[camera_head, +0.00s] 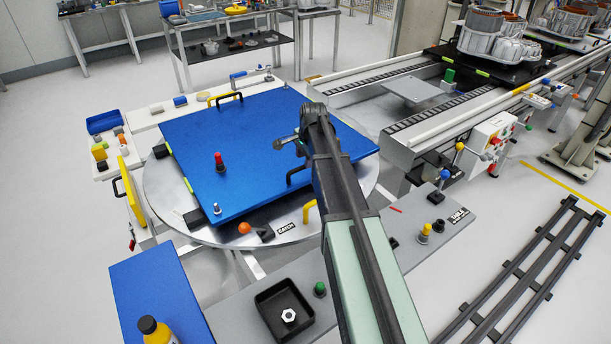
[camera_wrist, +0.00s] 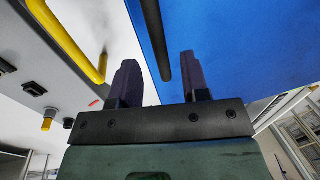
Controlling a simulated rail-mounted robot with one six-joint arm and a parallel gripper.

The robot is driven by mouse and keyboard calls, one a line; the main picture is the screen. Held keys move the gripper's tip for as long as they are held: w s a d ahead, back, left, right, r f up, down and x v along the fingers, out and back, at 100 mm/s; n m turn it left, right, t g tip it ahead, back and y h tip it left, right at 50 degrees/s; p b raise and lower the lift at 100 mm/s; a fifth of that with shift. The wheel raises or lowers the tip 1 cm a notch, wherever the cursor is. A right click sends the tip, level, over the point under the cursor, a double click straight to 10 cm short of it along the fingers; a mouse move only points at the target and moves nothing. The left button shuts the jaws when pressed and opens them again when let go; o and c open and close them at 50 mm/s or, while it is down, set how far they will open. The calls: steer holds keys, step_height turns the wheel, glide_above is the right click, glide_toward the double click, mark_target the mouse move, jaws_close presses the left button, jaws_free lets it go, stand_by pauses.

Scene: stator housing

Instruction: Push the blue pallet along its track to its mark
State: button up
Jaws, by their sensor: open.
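The blue pallet (camera_head: 240,150) is a flat blue plate lying on the round metal turntable (camera_head: 160,200); it also fills the upper right of the wrist view (camera_wrist: 240,45). A black handle (camera_head: 296,174) stands at its right front edge, partly behind my arm. In the wrist view my gripper (camera_wrist: 158,75) is open, and this black handle (camera_wrist: 158,40) shows in the gap between the fingers, beyond the tips. I cannot tell whether it touches either finger. My arm hides the gripper in the head view. I cannot make out the pallet's mark.
A red-topped post (camera_head: 219,162) stands on the pallet. A yellow handle (camera_head: 310,210) and an orange ball (camera_head: 244,228) are at the turntable's front. A grey bench (camera_head: 420,230) with knobs lies in front. Twin roller rails (camera_head: 440,115) run off to the right.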

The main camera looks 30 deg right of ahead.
steer(key=f, duration=0.1)
steer(key=f+b, duration=0.1)
steer(key=f, duration=0.1)
steer(key=shift+w+f, duration=0.1)
steer(key=shift+w, duration=0.2)
jaws_close()
steer(key=shift+d, duration=0.1)
